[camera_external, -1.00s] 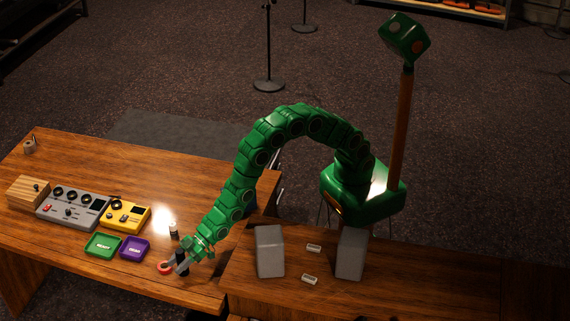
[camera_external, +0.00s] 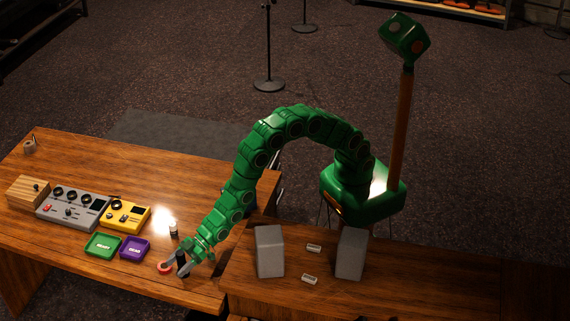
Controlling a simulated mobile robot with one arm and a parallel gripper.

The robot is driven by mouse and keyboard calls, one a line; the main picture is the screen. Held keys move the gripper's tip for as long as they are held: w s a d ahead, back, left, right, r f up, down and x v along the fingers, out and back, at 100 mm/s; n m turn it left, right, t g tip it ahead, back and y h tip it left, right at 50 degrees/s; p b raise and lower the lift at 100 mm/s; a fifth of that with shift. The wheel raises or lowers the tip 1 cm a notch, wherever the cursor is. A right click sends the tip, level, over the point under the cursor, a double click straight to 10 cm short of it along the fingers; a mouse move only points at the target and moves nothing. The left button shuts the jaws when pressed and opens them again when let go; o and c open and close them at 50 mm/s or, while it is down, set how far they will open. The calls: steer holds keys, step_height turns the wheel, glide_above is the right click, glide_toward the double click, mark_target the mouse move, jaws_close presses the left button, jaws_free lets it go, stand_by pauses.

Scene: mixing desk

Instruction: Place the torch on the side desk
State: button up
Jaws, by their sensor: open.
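My gripper (camera_external: 179,266) is open, low over the right front part of the large wooden desk (camera_external: 195,182). A dark upright cylinder (camera_external: 181,257) stands at its fingers, apparently between them; I cannot tell whether they touch it. A small dark cylinder with a pale top (camera_external: 173,229) stands just behind, beside a bright patch of light. I cannot tell which of the two is the torch. A second wooden desk (camera_external: 430,290) adjoins on the right, below my base.
A red ring (camera_external: 164,267) lies left of my gripper. Green (camera_external: 102,245) and purple (camera_external: 135,248) trays, a yellow box (camera_external: 126,214) and a grey mixer (camera_external: 72,208) are further left. Two grey blocks (camera_external: 270,251) (camera_external: 350,254) and two small pale pieces (camera_external: 314,248) (camera_external: 310,279) occupy the right desk.

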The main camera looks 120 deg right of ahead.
steer(key=v, duration=1.2)
steer(key=shift+s, duration=0.1)
steer(key=s+d+r+g+h, duration=0.1)
steer(key=s+d+r+g, duration=0.2)
steer(key=s, duration=0.5)
steer(key=s+d+r+m+g+h, duration=0.1)
steer(key=s+d+r+g, duration=0.2)
steer(key=s, duration=0.6)
steer(key=s+d+r+g+h, duration=0.1)
steer(key=s+d+r+g, duration=0.2)
steer(key=s, duration=0.5)
steer(key=s+d+r+g, duration=0.1)
steer(key=s+r+g, duration=0.2)
steer(key=s, duration=1.3)
steer(key=s+d+r+m+g, duration=0.1)
steer(key=s+r, duration=0.3)
steer(key=s, duration=1.2)
steer(key=shift+d+r+m+g, duration=0.2)
steer(key=shift+r+m+g, duration=0.1)
steer(key=shift+g, duration=0.6)
